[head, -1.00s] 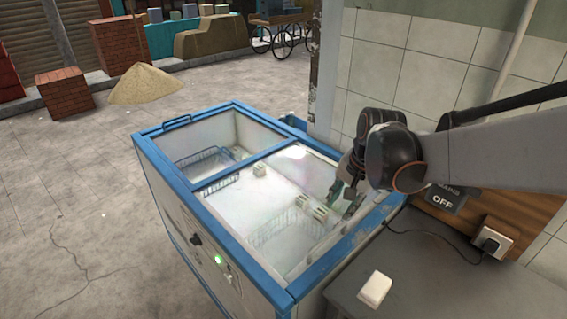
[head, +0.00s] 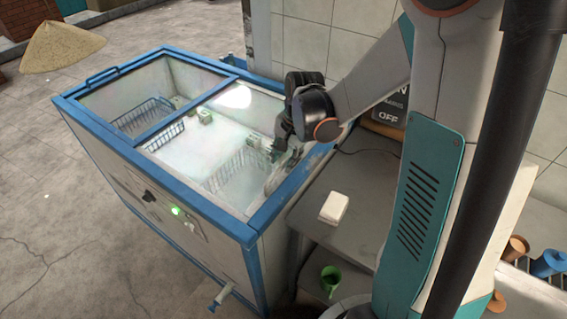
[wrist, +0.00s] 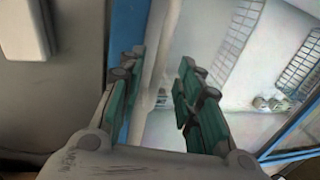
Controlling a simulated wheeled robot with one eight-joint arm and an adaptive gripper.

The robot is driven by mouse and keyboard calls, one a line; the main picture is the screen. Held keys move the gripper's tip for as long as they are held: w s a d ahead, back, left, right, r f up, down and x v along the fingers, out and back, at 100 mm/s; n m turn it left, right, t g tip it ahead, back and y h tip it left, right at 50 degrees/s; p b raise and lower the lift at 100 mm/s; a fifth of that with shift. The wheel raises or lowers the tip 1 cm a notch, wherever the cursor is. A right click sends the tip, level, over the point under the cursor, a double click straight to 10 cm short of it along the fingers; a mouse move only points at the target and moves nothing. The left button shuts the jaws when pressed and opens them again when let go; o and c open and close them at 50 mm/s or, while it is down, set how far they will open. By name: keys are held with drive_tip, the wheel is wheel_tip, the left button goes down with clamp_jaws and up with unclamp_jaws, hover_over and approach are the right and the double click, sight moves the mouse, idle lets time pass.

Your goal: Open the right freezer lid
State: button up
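The chest freezer (head: 200,200) has a blue frame and two glass-topped halves. The right freezer lid (head: 228,125) looks shut, with a bright reflection on its glass and wire baskets visible below. My gripper (head: 275,152) is over the right end of this lid, close to the blue right rim, and my arm hides part of that rim. In the wrist view my gripper (wrist: 160,72) has its two green-padded fingers apart, with nothing clearly held between them. A pale strip beside the blue rim (wrist: 128,30) shows between the fingers. Whether they touch the lid cannot be told.
A tiled wall (head: 330,40) is close behind. Paved floor (head: 40,160) is open on the left.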

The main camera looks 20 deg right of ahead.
drive_tip(key=shift+w+a+f, duration=0.1)
drive_tip(key=shift+w+f, duration=0.1)
drive_tip(key=shift+f, duration=0.75)
clamp_jaws()
drive_tip(key=w+a, duration=0.6)
drive_tip(key=w, duration=0.4)
drive_tip(key=w+a, duration=0.6)
drive_tip(key=w, duration=0.4)
drive_tip(key=w+a, duration=0.6)
drive_tip(key=w, duration=0.4)
unclamp_jaws()
